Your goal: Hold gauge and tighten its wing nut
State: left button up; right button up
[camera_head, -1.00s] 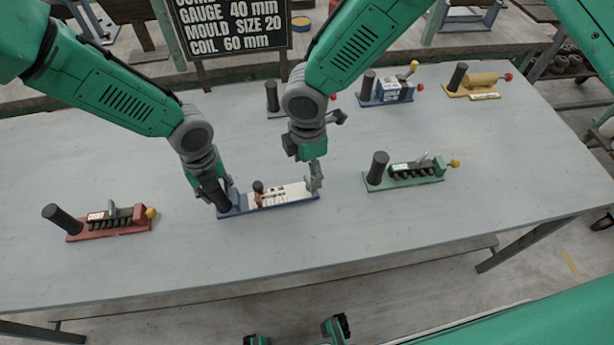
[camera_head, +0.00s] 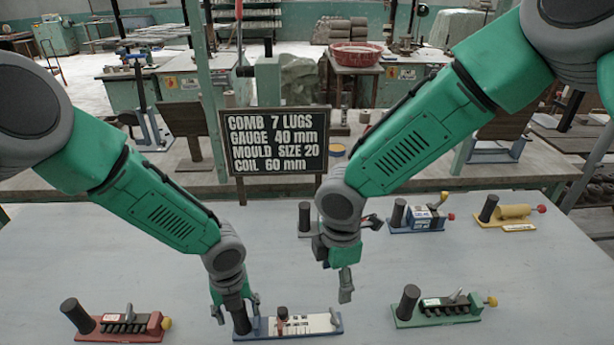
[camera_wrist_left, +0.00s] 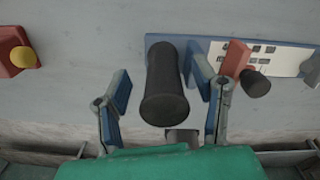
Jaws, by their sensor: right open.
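The gauge has a blue base, a white marked plate (camera_head: 310,325), an upright black handle (camera_head: 241,319) at its left end and a red slider with a dark knob (camera_head: 282,314). In the left wrist view the handle (camera_wrist_left: 166,85), red slider (camera_wrist_left: 236,58) and dark knob (camera_wrist_left: 256,83) show clearly. My left gripper (camera_head: 230,312) is open, its fingers (camera_wrist_left: 163,92) on either side of the handle with gaps between. My right gripper (camera_head: 345,292) is open and empty, near the gauge's right end and apparently above it.
A red-based tool (camera_head: 150,330) stands left of the gauge and a green-based one (camera_head: 438,314) right. Blue (camera_head: 420,218) and yellow (camera_head: 510,214) tools stand behind, with another partly hidden by my right arm. A black sign (camera_head: 275,141) rises at the back. Open tabletop lies between.

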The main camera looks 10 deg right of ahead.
pick_arm(q)
jog(key=shift+r, duration=0.1)
